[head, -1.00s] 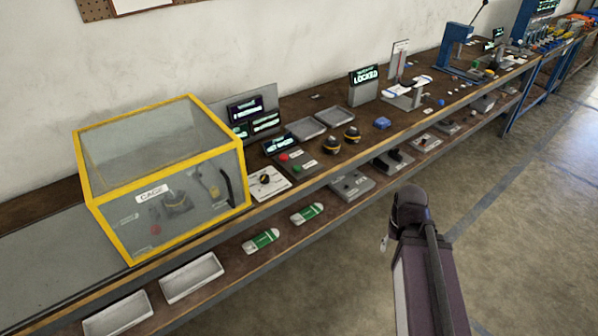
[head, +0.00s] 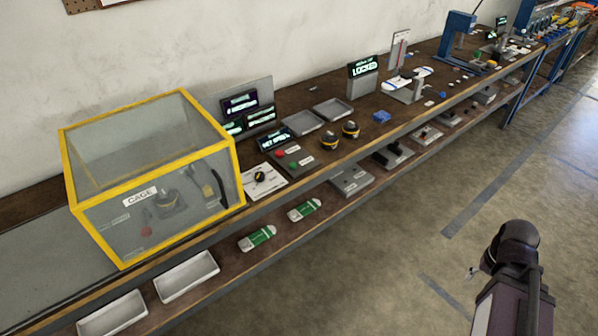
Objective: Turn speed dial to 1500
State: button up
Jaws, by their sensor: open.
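A black rotary dial with a yellow mark (head: 260,178) sits on a white plate (head: 273,188) near the bench's front edge, just right of the yellow-framed cage. It looks like the speed dial, but its scale and setting are too small to read. A small lit display (head: 273,139) stands behind it. My arm rises at the lower right over the floor, well away from the bench. Only a small tip of my gripper (head: 471,272) shows left of the arm. It is apart from the dial and touches nothing visible; the rest is hidden.
The clear cage (head: 150,185) stands close left of the dial. A panel with red and green buttons (head: 293,158) is right of it, then two black-and-yellow knobs (head: 340,135). The floor before the bench is free.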

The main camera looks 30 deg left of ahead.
aim_at(260, 177)
jog(key=z, duration=0.25)
jog(key=i, duration=0.95)
jog(key=u, duration=1.5)
